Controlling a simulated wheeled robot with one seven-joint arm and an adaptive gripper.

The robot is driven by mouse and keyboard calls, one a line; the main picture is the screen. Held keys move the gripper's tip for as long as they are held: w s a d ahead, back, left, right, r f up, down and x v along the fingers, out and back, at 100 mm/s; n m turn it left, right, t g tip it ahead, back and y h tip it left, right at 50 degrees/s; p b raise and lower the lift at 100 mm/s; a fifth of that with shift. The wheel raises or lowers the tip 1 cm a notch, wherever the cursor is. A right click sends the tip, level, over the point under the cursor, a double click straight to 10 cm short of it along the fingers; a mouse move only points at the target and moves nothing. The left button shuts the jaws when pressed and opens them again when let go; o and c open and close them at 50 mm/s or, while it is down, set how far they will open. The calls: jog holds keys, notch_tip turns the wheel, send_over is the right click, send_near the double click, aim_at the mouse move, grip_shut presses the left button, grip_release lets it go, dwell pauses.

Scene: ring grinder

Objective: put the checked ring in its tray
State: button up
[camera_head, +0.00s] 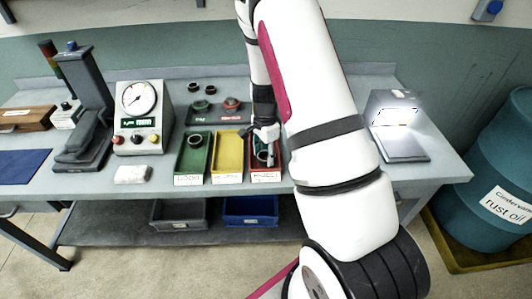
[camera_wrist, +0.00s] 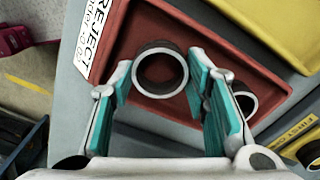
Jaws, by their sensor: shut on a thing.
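A dark ring with a pale rim (camera_wrist: 160,70) sits between the teal pads of my gripper (camera_wrist: 160,80), which is shut on it. In the wrist view the ring is over the red tray (camera_wrist: 150,25), whose label reads REJECT. Its height above the tray floor is hard to judge. Another ring (camera_wrist: 244,100) lies in the red tray, partly hidden behind the right finger. In the head view my gripper (camera_head: 264,138) reaches down at the red tray (camera_head: 263,176), and my arm hides part of it.
A yellow tray (camera_head: 227,160) and a green tray (camera_head: 193,160) stand left of the red one. A dial gauge (camera_head: 142,108) and press stand at left. A lit device (camera_head: 398,125) stands right.

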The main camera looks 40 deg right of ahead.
jog(key=shift+f, duration=0.15)
jog(key=o, duration=1.1)
jog(key=shift+c, duration=0.2)
